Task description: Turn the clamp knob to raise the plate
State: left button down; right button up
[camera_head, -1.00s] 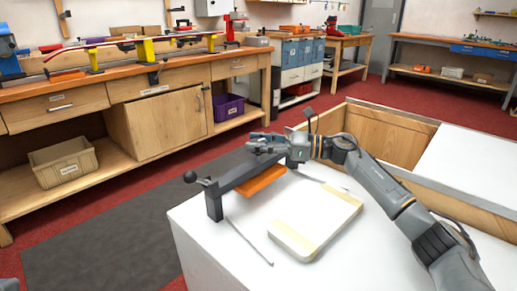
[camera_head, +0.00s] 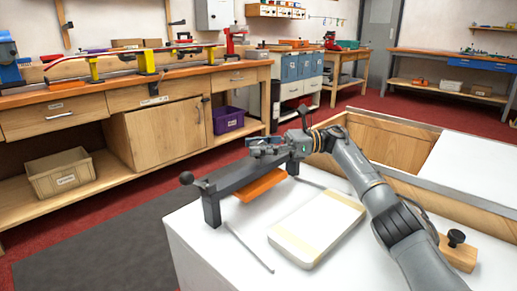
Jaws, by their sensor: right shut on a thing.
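The clamp (camera_head: 211,209) is a dark grey frame with a crossbar on legs, standing at the far left edge of the white bench top. Its orange plate (camera_head: 262,186) hangs level under the crossbar. A black ball (camera_head: 186,178) sticks out at the bar's left end. My right gripper (camera_head: 262,149) is over the crossbar, toward its far end, and is shut on the clamp knob, which its fingers mostly hide. My left gripper is not in view.
A cream pad or book block (camera_head: 317,228) lies on the white bench top (camera_head: 215,265). A thin grey rod (camera_head: 248,248) lies beside it. A wooden block with a black knob (camera_head: 457,238) is at right. An open wooden bin (camera_head: 385,140) stands behind.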

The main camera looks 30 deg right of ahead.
jog(key=shift+a+f, duration=0.15)
jog(key=shift+f, duration=0.4)
jog(key=o, duration=1.1)
jog(key=shift+o, duration=0.3)
jog(key=shift+r, duration=0.15)
jog(key=shift+r, duration=0.1)
jog(key=v, duration=0.7)
jog(key=shift+d, duration=0.3)
